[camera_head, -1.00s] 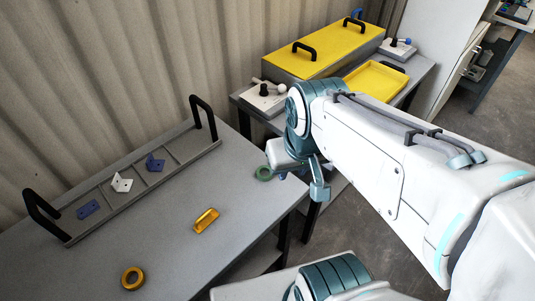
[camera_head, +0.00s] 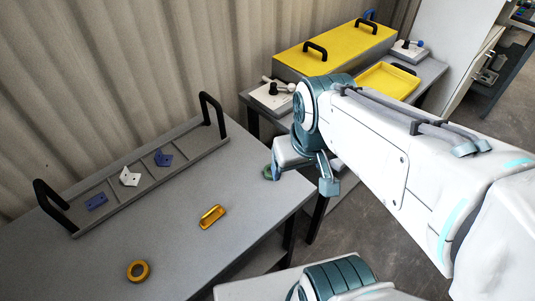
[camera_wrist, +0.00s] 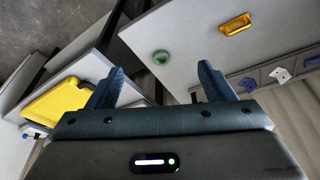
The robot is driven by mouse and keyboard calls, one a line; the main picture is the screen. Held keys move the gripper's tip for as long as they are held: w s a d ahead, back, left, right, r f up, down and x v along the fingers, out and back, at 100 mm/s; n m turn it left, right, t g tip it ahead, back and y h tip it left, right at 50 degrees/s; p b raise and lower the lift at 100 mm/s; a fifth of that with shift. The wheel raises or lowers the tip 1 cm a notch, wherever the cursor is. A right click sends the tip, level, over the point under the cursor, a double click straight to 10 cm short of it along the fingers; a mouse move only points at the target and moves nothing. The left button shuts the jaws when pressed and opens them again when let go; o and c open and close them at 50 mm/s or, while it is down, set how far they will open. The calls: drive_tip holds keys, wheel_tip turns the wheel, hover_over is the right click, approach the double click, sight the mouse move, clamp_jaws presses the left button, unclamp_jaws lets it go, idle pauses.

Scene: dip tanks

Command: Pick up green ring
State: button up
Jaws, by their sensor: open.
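The green ring (camera_wrist: 161,58) lies flat on the grey table, near its edge. In the wrist view it shows whole, beyond and between the two fingers of my gripper (camera_wrist: 160,82). My gripper is open, with nothing between its fingers, and does not touch the ring. In the head view only a sliver of the green ring (camera_head: 267,171) shows; the rest is hidden behind my gripper (camera_head: 300,182), which is over the table's right edge.
A grey rack (camera_head: 120,195) with black handles holds blue and white brackets along the wall. Another bench with a yellow-lidded tank (camera_head: 340,45) and yellow tray (camera_head: 388,82) stands beyond a gap.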

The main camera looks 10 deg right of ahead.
drive_tip(key=w+f+n+g+b, duration=0.25)
drive_tip(key=w+f+n, duration=0.35)
drive_tip(key=w+n, duration=0.45)
drive_tip(key=w+f+n+g+b, duration=0.1)
drive_tip(key=w+f+n+b, duration=0.2)
drive_tip(key=w+f+n, duration=0.6)
drive_tip(key=f, duration=0.4)
drive_tip(key=f+n, duration=0.1)
drive_tip(key=f, duration=0.2)
drive_tip(key=w+f+n, duration=0.1)
drive_tip(key=f, duration=0.3)
drive_tip(key=shift+a+f+t+p, duration=0.25)
drive_tip(key=shift+f+p, duration=0.05)
drive_tip(key=shift+p, duration=0.05)
drive_tip(key=c, duration=1.1)
